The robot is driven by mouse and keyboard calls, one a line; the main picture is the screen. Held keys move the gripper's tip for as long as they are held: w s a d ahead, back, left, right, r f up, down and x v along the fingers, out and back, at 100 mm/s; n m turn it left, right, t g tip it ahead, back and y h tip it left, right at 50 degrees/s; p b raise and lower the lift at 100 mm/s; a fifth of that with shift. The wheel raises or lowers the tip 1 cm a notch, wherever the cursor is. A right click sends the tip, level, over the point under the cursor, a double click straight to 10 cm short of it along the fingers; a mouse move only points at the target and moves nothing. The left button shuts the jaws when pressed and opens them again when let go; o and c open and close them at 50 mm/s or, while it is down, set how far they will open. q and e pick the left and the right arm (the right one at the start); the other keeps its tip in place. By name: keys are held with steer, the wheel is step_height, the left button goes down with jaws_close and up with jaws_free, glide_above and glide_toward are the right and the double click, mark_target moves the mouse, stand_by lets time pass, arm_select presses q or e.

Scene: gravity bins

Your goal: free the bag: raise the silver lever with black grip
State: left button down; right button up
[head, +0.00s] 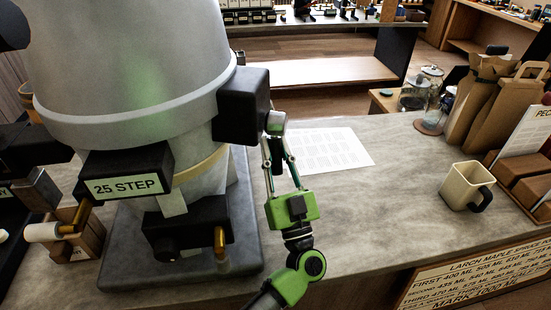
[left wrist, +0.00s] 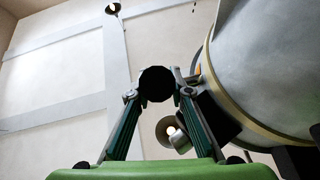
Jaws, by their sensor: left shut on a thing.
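The silver lever (head: 276,122) shows as a short silver piece at the right side of the large grey bin (head: 130,60), beside a black block (head: 243,105). My green left gripper (head: 272,138) reaches up to it from the front of the counter. In the left wrist view its fingers (left wrist: 157,92) are shut on the round black grip (left wrist: 157,80), seen end-on. The fingers mostly hide the grip in the head view. I cannot make out a bag held at the bin. Brown paper bags (head: 483,100) stand at the back right. My right gripper is out of view.
A printed sheet (head: 330,150) lies right of the gripper. The counter between is clear.

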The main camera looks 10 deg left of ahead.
arm_select(q)
steer(key=shift+w+f, duration=0.1)
steer(key=shift+f, duration=0.1)
steer(key=c, duration=1.8)
jaws_free()
steer(key=shift+r, duration=0.1)
steer(key=shift+v, duration=3.8)
steer(key=shift+w, duration=0.1)
